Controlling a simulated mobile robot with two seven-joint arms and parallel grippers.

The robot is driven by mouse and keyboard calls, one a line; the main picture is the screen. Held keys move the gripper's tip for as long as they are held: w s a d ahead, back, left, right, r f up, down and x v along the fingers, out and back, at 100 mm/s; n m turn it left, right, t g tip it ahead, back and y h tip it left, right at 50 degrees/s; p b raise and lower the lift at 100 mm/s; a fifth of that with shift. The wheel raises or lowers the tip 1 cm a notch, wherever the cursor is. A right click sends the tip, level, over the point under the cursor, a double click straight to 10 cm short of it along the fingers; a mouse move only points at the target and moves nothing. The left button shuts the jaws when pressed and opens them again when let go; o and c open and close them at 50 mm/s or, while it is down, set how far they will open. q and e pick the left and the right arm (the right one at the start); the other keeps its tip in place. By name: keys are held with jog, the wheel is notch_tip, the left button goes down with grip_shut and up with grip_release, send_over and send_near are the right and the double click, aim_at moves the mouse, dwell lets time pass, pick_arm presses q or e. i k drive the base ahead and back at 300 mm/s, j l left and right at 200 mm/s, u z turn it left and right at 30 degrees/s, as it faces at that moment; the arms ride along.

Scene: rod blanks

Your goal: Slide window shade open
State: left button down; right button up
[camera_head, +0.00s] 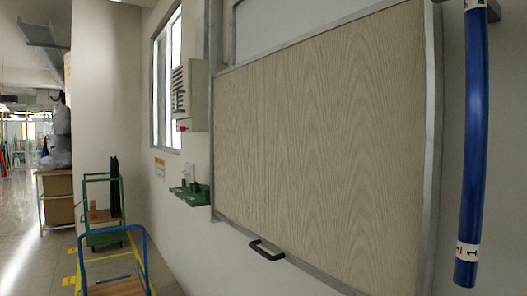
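The window shade (320,140) is a large beige wood-grain panel in a grey metal frame on the wall, filling the middle and right of the head view. It covers most of the framed opening. A pale strip of the window (290,22) shows above its slanting top edge. A dark bar handle (266,250) sticks out at the panel's lower edge, left of its middle. Neither of my grippers is in view, and nothing touches the handle.
A blue tube (474,150) hangs at the right. A grey wall box (189,95) and a green wall holder (191,194) are left of the shade. A blue-railed cart (113,262) and a green cart (102,208) stand at lower left. The aisle floor (30,255) is open.

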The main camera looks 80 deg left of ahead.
aim_at(319, 133)
jog(key=u, duration=2.55)
